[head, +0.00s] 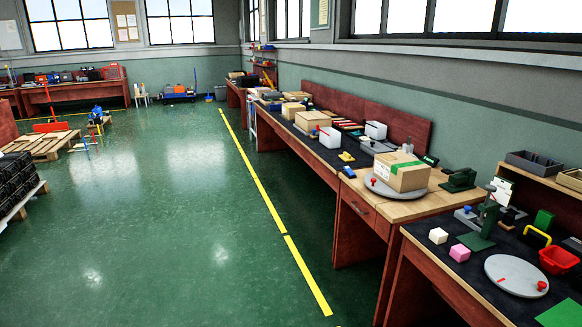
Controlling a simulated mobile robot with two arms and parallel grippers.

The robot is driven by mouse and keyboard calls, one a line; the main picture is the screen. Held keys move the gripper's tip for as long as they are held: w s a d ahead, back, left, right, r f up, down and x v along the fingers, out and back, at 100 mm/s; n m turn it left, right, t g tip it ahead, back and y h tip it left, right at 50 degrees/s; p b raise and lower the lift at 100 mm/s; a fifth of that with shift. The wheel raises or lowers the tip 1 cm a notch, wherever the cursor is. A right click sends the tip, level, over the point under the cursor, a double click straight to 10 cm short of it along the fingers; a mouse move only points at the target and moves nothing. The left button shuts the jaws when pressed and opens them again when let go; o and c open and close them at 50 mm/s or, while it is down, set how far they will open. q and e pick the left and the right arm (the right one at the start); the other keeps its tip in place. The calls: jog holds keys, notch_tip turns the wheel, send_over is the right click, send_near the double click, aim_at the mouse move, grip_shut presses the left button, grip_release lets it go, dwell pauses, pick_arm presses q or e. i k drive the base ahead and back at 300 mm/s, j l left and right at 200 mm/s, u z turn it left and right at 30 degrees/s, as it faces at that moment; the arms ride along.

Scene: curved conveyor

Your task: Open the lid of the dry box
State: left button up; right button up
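I cannot tell for sure which object is the dry box. A small white box (331,139) with a red detail near its top stands on the long bench along the right wall. A second white box (376,130) stands behind it, closer to the wall. Both look closed, but they are too small to make out a lid or a latch. Neither of my grippers shows in the head view.
The benches carry a cardboard box (401,173) on a grey round turntable (377,187), a grey disc (517,275), a red bin (558,260) and pink block (460,253). Pallets (42,147) stand left. The green floor (180,220) beside the yellow line (262,190) is clear.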

aim_at(377, 147)
jog(key=i, duration=2.45)
jog(key=i+z, duration=0.15)
jog(key=i, duration=0.3)
jog(key=i+j+z, duration=0.15)
jog(key=i, duration=0.3)
jog(key=i+j+z, duration=0.2)
jog(key=i, duration=0.2)
jog(key=i+j+z, duration=0.15)
jog(key=i, duration=0.3)
jog(key=i+j+z, duration=0.85)
